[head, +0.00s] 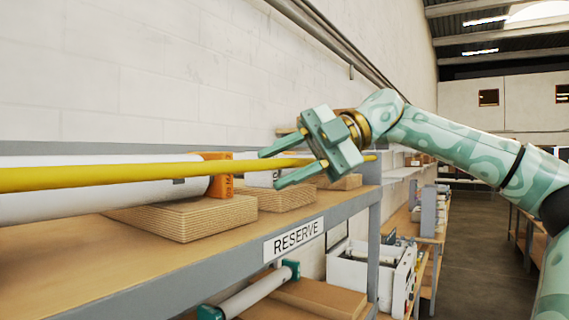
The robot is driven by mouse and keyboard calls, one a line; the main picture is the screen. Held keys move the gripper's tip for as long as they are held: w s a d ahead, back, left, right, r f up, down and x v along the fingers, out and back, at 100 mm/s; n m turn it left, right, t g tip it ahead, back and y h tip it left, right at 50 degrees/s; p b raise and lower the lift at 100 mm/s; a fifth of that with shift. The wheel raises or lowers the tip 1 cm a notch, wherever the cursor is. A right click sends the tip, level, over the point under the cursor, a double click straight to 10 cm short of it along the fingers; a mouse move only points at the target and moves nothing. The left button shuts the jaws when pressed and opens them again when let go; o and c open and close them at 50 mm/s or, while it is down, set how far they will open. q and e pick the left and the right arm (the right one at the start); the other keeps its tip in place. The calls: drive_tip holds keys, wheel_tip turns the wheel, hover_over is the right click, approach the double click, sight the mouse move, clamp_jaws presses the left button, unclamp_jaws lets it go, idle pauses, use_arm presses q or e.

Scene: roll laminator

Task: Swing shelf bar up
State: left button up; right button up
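A long yellow shelf bar (110,175) runs nearly level across the front of a shelf, from the left edge of the head view to a tip near the shelf's right post. My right gripper (268,168) reaches in from the right near the bar's right part. Its two green fingers point left and are spread apart, one above and one below the bar. The bar passes between them, with a gap showing at the fingertips. Part of the bar is hidden behind the gripper's body. My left gripper is not in the head view.
Below are another roll (255,293) and a white machine (360,277). An aisle (480,250) opens at right.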

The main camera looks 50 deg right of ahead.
drive_tip(key=shift+s+d+r, duration=0.15)
drive_tip(key=shift+s+d, duration=0.05)
drive_tip(key=shift+d, duration=0.05)
drive_tip(key=v, duration=1.5)
drive_tip(key=shift+s+d+p, duration=0.15)
drive_tip(key=shift+d+p, duration=0.15)
drive_tip(key=shift+p, duration=0.1)
drive_tip(key=shift+r, duration=0.1)
